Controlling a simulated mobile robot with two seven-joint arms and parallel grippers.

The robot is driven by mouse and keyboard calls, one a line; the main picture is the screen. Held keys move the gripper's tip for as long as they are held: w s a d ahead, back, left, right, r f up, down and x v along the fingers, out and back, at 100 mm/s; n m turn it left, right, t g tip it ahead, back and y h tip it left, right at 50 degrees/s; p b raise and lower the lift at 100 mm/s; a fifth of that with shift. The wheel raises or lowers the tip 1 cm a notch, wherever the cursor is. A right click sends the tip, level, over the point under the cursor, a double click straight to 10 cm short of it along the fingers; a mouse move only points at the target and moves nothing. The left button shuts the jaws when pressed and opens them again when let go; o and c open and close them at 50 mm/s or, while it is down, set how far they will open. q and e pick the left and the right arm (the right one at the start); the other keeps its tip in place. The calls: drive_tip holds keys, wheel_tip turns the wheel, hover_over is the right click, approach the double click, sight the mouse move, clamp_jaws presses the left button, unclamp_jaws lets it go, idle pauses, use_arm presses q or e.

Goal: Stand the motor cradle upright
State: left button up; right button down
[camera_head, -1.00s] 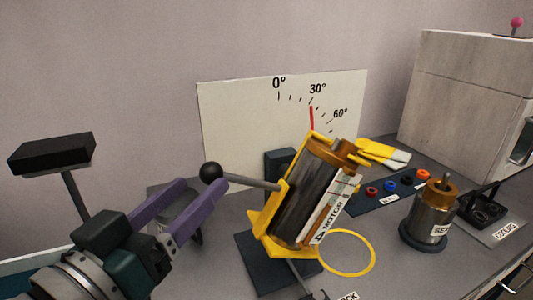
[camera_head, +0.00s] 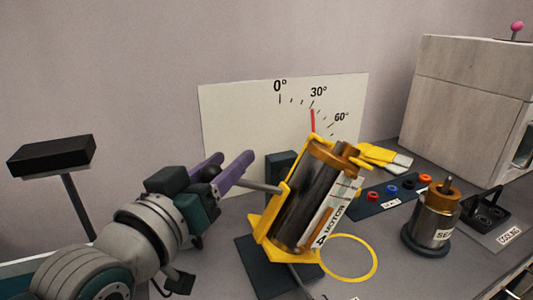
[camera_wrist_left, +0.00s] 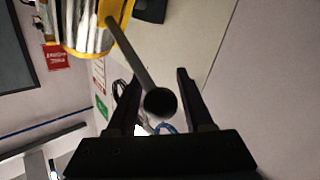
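The yellow motor cradle (camera_head: 268,232) holds the dark cylindrical motor (camera_head: 308,200) and leans to the right on its dark stand. A red pointer (camera_head: 313,120) shows just below the 30° mark on the white dial board (camera_head: 240,125). A grey lever (camera_head: 262,187) sticks out left from the cradle and ends in a black ball knob (camera_head: 210,172). My left gripper (camera_head: 236,157) has its purple fingers open on both sides of the knob. The left wrist view shows the knob (camera_wrist_left: 160,102) between the fingers with gaps at both sides. My right gripper is out of view.
A metal seal unit (camera_head: 434,215) stands to the right on the table. A yellow-and-white glove-like item (camera_head: 385,157), a strip of coloured caps (camera_head: 392,189) and a dark cooling holder (camera_head: 487,208) lie near it. A yellow ring (camera_head: 350,258) is in front of the cradle.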

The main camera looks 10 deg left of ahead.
use_arm(q)
clamp_jaws()
idle(1.1)
